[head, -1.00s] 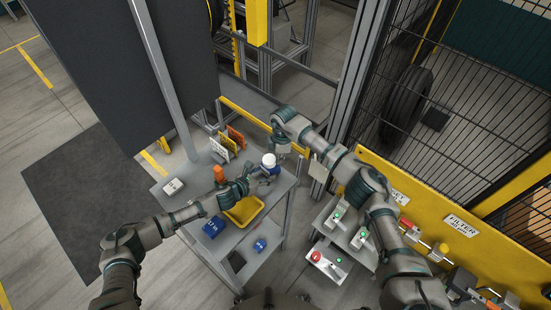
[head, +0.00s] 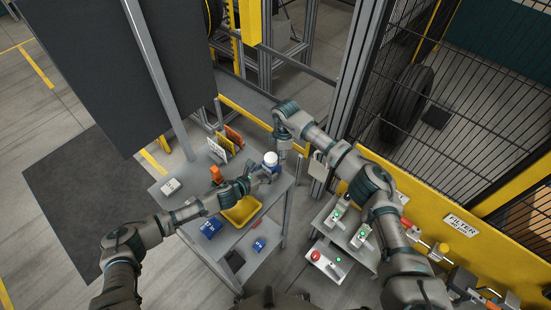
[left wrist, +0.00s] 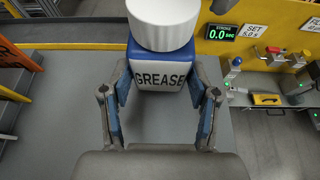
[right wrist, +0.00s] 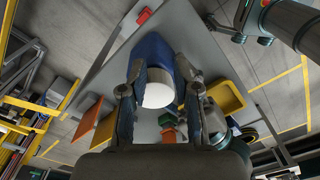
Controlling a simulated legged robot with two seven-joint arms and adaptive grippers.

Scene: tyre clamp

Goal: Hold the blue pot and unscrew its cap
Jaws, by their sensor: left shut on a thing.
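The blue pot (left wrist: 161,77) has a white label reading GREASE and a wide white cap (left wrist: 162,22). My left gripper (left wrist: 160,82) is shut on the pot's body, one finger on each side. In the head view the pot (head: 270,168) is upright above the far right part of the table, with its cap (head: 270,158) on. My right gripper (right wrist: 159,76) is open; in the right wrist view its fingers stand on either side of the cap (right wrist: 158,90), with gaps visible. In the head view this gripper (head: 284,151) is close beside the pot, at its upper right.
The grey table (head: 200,180) holds a yellow tray (head: 243,211), a blue box (head: 211,227), an orange item (head: 216,174) and upright orange and white panels (head: 218,150). A yellow fence panel (head: 455,225) and a control box with a red button (head: 316,256) stand to the right.

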